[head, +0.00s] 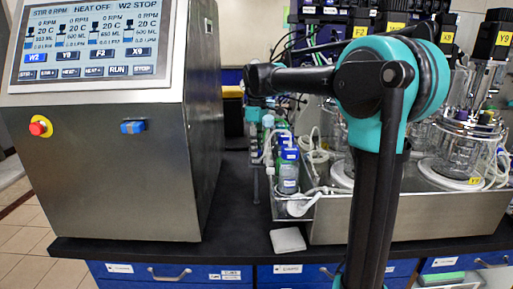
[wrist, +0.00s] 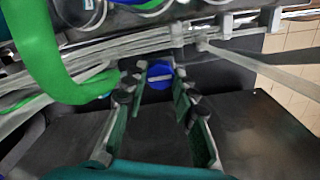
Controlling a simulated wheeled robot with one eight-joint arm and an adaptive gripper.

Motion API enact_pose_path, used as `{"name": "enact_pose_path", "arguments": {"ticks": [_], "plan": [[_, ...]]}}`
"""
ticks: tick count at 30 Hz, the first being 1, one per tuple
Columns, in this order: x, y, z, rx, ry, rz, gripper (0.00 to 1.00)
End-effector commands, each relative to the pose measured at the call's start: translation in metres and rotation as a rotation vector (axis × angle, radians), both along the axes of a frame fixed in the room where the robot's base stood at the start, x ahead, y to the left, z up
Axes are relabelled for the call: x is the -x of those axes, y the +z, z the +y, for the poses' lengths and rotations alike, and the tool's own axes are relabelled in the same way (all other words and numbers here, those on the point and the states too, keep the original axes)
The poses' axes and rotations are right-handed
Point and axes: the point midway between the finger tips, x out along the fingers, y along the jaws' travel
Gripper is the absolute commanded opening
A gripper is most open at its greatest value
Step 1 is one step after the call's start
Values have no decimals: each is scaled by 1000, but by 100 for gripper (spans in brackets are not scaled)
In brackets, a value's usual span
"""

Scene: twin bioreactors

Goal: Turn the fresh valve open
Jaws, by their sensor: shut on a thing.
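In the wrist view a round blue knob (wrist: 160,70) with a pale bar across its face sits between the fingertips of my gripper (wrist: 158,84). I take it for the fresh valve; no label on it is readable. The pale bar lies nearly level in the picture, slightly tilted. The two dark green fingers stand on either side of the knob and are shut on it. In the head view my arm crosses in front of the bench, and I cannot make out the fingers or the knob clearly there.
A steel control cabinet (head: 110,160) with a screen (head: 90,45) stands at left. A steel tray (head: 420,222) with glass vessels (head: 462,145) is at right. Bottles (head: 288,172) and tubing stand between. In the wrist view, pale tubes and a green band (wrist: 50,65) run close by.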

Motion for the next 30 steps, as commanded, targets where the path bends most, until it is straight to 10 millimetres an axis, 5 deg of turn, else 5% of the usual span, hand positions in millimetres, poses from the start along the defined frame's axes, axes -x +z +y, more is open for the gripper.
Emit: {"name": "enact_pose_path", "arguments": {"ticks": [15,16,20,30], "plan": [[-1,1,1,-1,19,-3,0],[-1,1,1,-1,19,-3,29],[-1,0,1,-1,19,-2,45],[0,2,0,-1,18,0,48]]}}
